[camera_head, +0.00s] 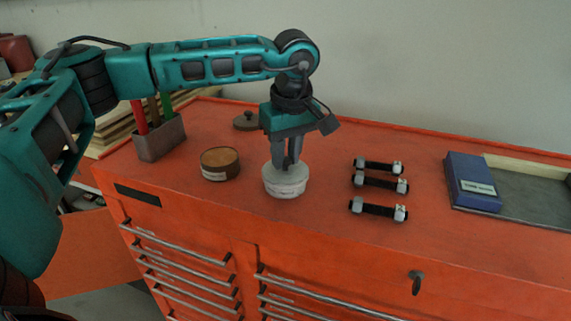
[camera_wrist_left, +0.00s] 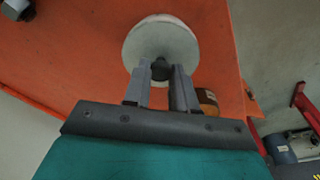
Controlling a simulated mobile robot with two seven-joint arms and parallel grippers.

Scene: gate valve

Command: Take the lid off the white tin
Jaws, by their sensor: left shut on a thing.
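The white tin (camera_head: 286,188) stands upright on the orange tool chest, with its pale lid (camera_head: 287,174) on top. In the left wrist view the round white lid (camera_wrist_left: 152,37) has a dark knob (camera_wrist_left: 160,68) at its middle. My left gripper (camera_head: 286,165) points straight down over the tin. Its two fingers are shut on the knob, as the left wrist view (camera_wrist_left: 161,72) also shows. The lid shows no clear gap from the tin. My right gripper is in neither view.
A brown open tin (camera_head: 220,165) stands to the left, with a dark round lid (camera_head: 246,121) behind it. A grey holder (camera_head: 160,140) with coloured handles is further left. Several black-and-white fittings (camera_head: 379,184) lie to the right, then a blue box (camera_head: 472,182) by a tray (camera_head: 530,190).

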